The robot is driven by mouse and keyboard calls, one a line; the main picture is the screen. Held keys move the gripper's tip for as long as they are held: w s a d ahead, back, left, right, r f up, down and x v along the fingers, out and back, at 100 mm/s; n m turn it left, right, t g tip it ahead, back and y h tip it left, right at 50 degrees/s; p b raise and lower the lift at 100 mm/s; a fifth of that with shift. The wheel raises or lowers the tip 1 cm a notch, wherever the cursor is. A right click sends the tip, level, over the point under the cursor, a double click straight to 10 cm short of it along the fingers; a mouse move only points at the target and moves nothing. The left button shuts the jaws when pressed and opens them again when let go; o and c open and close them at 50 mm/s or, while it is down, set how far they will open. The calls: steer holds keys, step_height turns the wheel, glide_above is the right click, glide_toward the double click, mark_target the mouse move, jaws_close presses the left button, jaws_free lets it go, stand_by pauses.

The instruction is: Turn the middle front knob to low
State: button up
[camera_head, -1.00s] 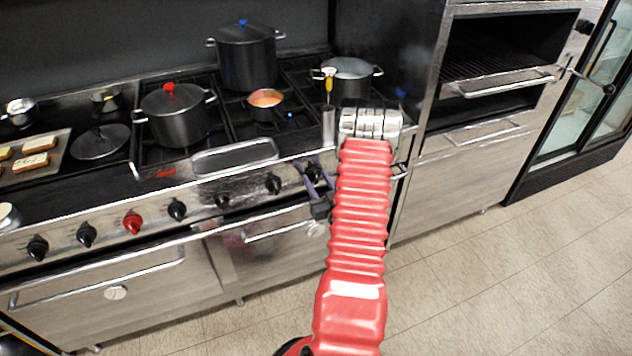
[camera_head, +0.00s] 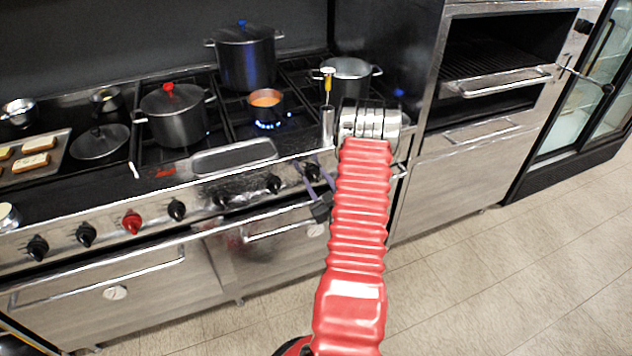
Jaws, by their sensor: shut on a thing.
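A row of knobs runs along the steel front panel (camera_head: 100,215) of the range. My gripper (camera_head: 318,177) is at the right end of this row, with its purplish fingers shut on a black knob (camera_head: 311,169). The fingers partly cover this knob, so its pointer cannot be read. A small saucepan (camera_head: 265,104) with orange contents stands on the range behind, with a ring of blue flame (camera_head: 268,126) under it.
Further left are black knobs (camera_head: 273,184) and a red knob (camera_head: 132,222). Dark pots (camera_head: 173,117) stand on the grates. An oven handle (camera_head: 275,224) runs below the panel. The floor (camera_head: 500,270) at right is clear.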

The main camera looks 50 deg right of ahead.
steer(key=shift+w+a+r+n, duration=0.1)
steer(key=shift+w+n, duration=0.05)
steer(key=shift+n, duration=0.65)
steer(key=shift+w+n, duration=0.15)
steer(key=shift+n, duration=0.65)
steer(key=o, duration=1.1)
steer(key=shift+s, duration=0.1)
steer(key=shift+c, duration=0.2)
steer(key=shift+s, duration=0.1)
steer(key=shift+s+a, duration=0.25)
steer(key=shift+s, duration=0.3)
steer(key=v, duration=1.2)
steer(key=shift+s, duration=0.15)
